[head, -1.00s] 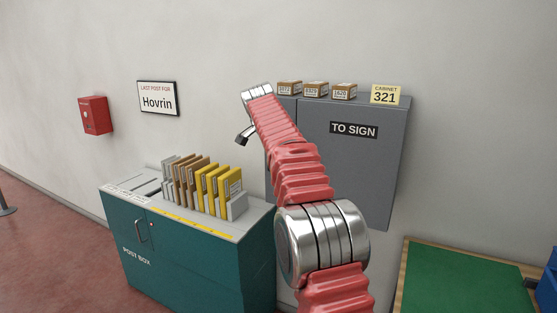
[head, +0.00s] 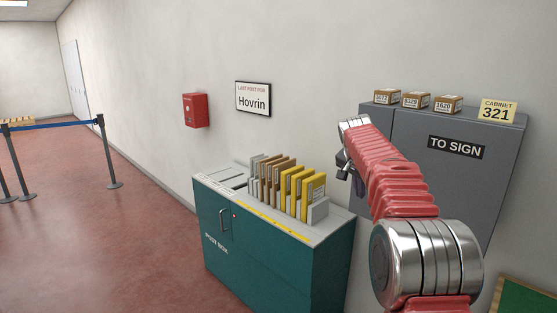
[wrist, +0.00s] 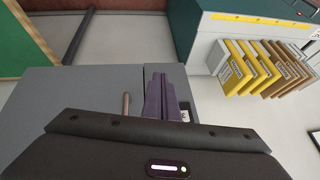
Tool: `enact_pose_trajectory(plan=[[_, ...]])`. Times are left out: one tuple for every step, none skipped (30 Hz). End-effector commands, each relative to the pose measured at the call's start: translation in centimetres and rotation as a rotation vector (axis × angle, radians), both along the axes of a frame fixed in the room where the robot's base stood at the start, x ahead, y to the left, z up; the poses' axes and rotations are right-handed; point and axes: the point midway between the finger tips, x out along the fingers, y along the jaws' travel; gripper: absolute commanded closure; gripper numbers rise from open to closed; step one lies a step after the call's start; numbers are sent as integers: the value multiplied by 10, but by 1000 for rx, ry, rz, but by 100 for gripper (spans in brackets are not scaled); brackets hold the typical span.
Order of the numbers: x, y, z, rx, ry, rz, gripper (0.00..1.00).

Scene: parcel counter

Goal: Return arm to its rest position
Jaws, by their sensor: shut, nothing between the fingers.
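My arm is raised and bent in front of the grey wall cabinet marked TO SIGN (head: 490,185). My gripper (head: 344,172) hangs at the arm's far end, by the cabinet's left edge and above the right part of the post box. In the wrist view my gripper's dark purple fingers (wrist: 160,98) are together, with nothing between them. Behind them is the grey cabinet front, with a brownish handle (wrist: 126,104) to their left. In the head view the middle of the cabinet's left part is hidden by my arm.
The teal post box (head: 275,258) carries a rack of brown and yellow envelopes (head: 291,188). Several small boxes (head: 416,100) stand on the cabinet. A red wall box (head: 195,110) and a Hovrin sign (head: 253,98) hang left. The floor (head: 110,240) is open; a belt barrier (head: 60,125) stands beyond.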

Motion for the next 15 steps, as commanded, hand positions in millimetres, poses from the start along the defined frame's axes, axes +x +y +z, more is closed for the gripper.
enact_pose_trajectory(plan=[[-8,3,-6,-7,24,34,100],[-13,4,-9,-13,37,59,100],[-20,7,-14,-20,55,92,100],[-26,9,-16,-23,70,117,100],[-32,11,-19,-28,83,142,100],[-41,14,-22,-34,100,175,100],[-48,16,-24,-38,110,198,100],[-55,18,-26,-42,122,222,100],[-65,21,-28,-46,135,252,100],[-72,23,-29,-48,144,275,100],[-79,25,-31,-51,154,297,100],[-90,28,-32,-57,164,326,100],[-98,30,-33,-59,172,347,100],[-106,31,-34,-60,181,367,100],[-117,34,-35,-63,189,392,100]])
